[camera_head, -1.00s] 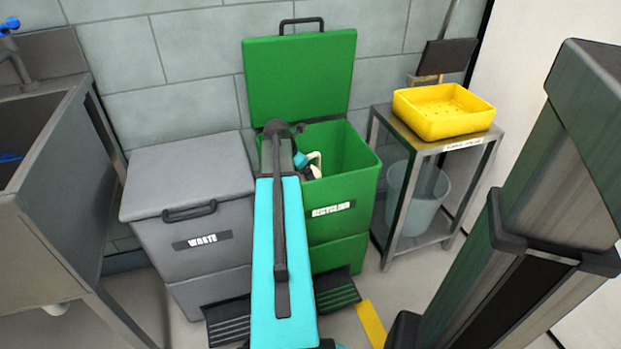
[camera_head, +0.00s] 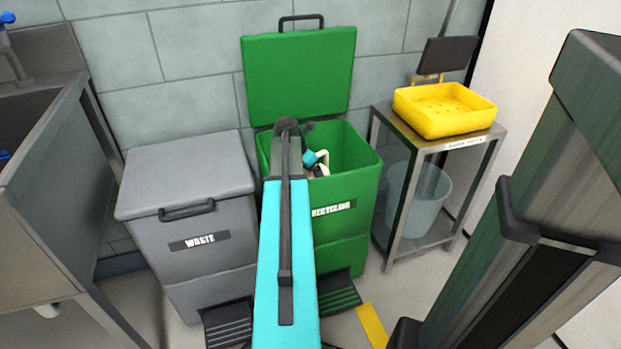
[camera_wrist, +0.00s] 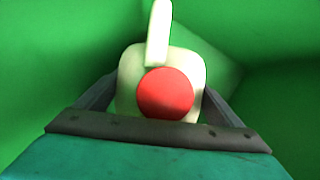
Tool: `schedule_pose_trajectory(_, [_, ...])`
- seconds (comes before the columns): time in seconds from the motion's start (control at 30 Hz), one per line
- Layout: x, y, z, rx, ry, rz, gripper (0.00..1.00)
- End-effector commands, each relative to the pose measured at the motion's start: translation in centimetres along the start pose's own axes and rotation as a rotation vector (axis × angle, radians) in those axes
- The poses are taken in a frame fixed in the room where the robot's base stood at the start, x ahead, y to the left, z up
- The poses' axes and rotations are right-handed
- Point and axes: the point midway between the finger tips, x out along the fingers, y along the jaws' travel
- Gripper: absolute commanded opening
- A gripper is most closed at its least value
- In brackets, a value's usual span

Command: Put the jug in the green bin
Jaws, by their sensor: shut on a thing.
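The green bin (camera_head: 345,235), labelled RECYCLING, stands against the wall with its lid (camera_head: 300,80) raised. My arm reaches into its opening from the front. In the wrist view, the jug (camera_wrist: 129,75) is pale cream with a red round cap and a handle pointing up in the picture. My gripper (camera_wrist: 160,105) is shut on the jug, one finger on each side, with green bin walls all around. In the head view only a small pale part of the jug (camera_head: 323,158) shows beside my arm; the rest is hidden.
A grey WASTE bin (camera_head: 190,170) with a closed lid stands left of the green bin. A metal stand (camera_head: 440,150) with a yellow tray (camera_head: 440,125) on top and a bucket (camera_head: 420,190) below is on the right. A sink unit (camera_head: 50,200) is at far left.

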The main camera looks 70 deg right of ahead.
Motion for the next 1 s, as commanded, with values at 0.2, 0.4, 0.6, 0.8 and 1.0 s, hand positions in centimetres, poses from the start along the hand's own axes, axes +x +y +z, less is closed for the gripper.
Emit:
schedule_pose_trajectory(0.2, [-0.1,0.0,0.0,0.0,0.0,0.0,0.6])
schedule_pose_trajectory(0.4, [0.2,0.0,-0.1,-0.001,0.0,0.0,0.6])
schedule_pose_trajectory(0.6, [0.5,0.1,-0.3,-0.001,0.0,0.001,0.6])
schedule_pose_trajectory(0.8, [0.9,0.1,-0.4,-0.001,0.0,0.001,0.6])
schedule_pose_trajectory(1.0, [1.0,0.1,-0.5,-0.001,0.0,0.001,0.92])
